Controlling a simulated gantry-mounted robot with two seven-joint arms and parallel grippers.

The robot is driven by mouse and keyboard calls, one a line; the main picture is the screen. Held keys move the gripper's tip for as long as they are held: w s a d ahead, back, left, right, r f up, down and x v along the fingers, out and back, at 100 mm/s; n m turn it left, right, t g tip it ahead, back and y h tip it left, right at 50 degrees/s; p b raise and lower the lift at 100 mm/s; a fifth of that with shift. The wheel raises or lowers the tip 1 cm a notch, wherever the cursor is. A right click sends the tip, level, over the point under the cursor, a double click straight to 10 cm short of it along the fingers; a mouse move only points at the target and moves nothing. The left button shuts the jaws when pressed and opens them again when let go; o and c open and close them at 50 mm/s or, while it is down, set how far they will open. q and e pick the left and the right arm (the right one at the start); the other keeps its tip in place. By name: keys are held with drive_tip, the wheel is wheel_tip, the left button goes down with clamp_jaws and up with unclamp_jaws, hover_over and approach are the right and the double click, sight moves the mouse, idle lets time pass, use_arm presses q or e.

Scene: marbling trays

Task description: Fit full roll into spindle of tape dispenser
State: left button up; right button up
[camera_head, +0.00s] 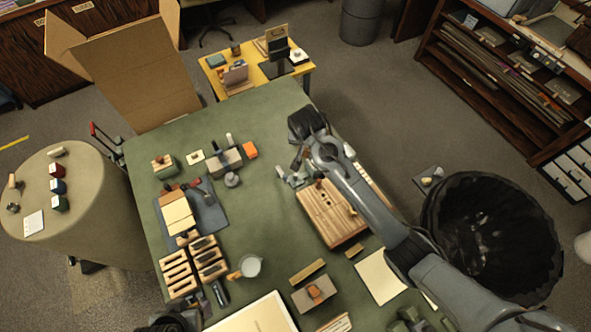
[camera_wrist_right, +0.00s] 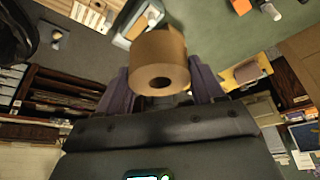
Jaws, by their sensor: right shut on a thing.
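My right gripper (camera_head: 300,155) is over the green table, shut on a brown roll (camera_wrist_right: 159,62). In the right wrist view the roll sits between the fingers with its dark centre hole facing the camera. A pale grey object, apparently the tape dispenser (camera_head: 291,178), is on the table close by the gripper. Part of it shows behind the roll in the right wrist view (camera_wrist_right: 135,32); its spindle cannot be made out. The roll and dispenser appear apart. A dark part at the bottom edge seems to be my left gripper (camera_head: 172,323); its fingers are unclear.
A wooden board (camera_head: 318,228) lies near the dispenser. An orange block (camera_head: 250,150) and grey items stand left of it. A black bin (camera_head: 470,211) stands off the table's right side.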

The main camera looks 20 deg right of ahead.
drive_tip(key=shift+w+a+m+h, duration=0.25)
drive_tip(key=shift+w+m+h, duration=0.05)
drive_tip(key=shift+w+m, duration=0.55)
drive_tip(key=shift+w+a+m+g+h+b, duration=0.15)
drive_tip(key=shift+w+a+m+g, duration=0.1)
drive_tip(key=shift+w+m, duration=0.45)
drive_tip(key=shift+w+a+m+g+h+b, duration=0.2)
drive_tip(key=shift+w+m, duration=0.4)
drive_tip(key=shift+w, duration=0.2)
drive_tip(key=shift+w+a+m+g+h+b, duration=0.15)
drive_tip(key=shift+w+m+g, duration=0.1)
drive_tip(key=shift+w+m, duration=0.45)
drive_tip(key=shift+w, duration=0.1)
drive_tip(key=shift+p, duration=0.5)
idle(0.3)
drive_tip(key=shift+p, duration=0.45)
